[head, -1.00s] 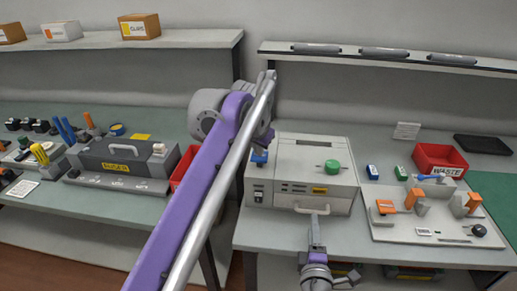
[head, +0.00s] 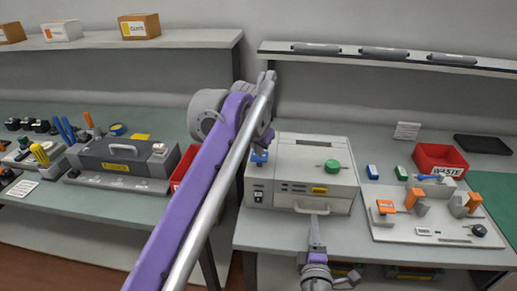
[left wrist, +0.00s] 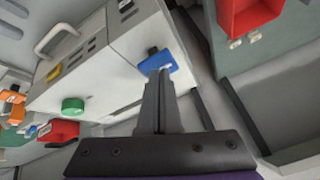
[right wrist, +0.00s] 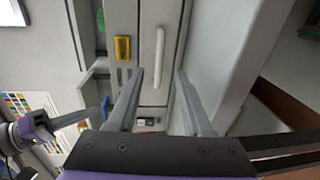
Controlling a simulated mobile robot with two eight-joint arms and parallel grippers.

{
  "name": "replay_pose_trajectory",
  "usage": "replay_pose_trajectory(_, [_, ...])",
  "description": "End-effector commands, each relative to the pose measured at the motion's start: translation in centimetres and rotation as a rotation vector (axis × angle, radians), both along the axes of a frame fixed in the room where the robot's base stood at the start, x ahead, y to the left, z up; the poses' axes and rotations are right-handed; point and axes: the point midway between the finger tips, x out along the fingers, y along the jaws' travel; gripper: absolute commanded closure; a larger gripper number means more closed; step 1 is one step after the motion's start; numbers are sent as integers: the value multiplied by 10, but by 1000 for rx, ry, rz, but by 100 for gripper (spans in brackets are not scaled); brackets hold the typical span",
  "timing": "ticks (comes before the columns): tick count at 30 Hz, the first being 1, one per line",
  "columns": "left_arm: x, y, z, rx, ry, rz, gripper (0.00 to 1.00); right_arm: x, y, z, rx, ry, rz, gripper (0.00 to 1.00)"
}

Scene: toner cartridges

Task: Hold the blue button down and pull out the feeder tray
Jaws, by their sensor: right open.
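The beige machine (head: 300,170) stands on the right bench. Its blue button (head: 259,157) is at the top left; it also shows in the left wrist view (left wrist: 157,62). My left gripper (left wrist: 160,74) has its fingers together, tips at the near edge of the button; I cannot tell whether they press it. In the head view my left arm partly covers this spot. The feeder tray's pale handle (head: 312,209) is on the lower front, and shows in the right wrist view (right wrist: 158,48). My right gripper (right wrist: 160,72) is open and empty, its fingers pointing towards the handle.
A green knob (head: 332,166) is on the machine's top. A red waste bin (head: 440,160) and a grey fixture plate (head: 430,230) with orange parts are to the right. A dark grey case (head: 122,160) stands on the left bench. A shelf edge (head: 400,57) runs above.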

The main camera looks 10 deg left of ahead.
Motion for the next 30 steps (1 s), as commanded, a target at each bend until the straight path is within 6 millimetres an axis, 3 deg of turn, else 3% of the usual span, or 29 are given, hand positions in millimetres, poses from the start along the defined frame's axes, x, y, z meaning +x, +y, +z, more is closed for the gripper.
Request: replay_pose_trajectory(30, [0,0,-26,0,1,0,100,1,0,-13,0,4,0,50])
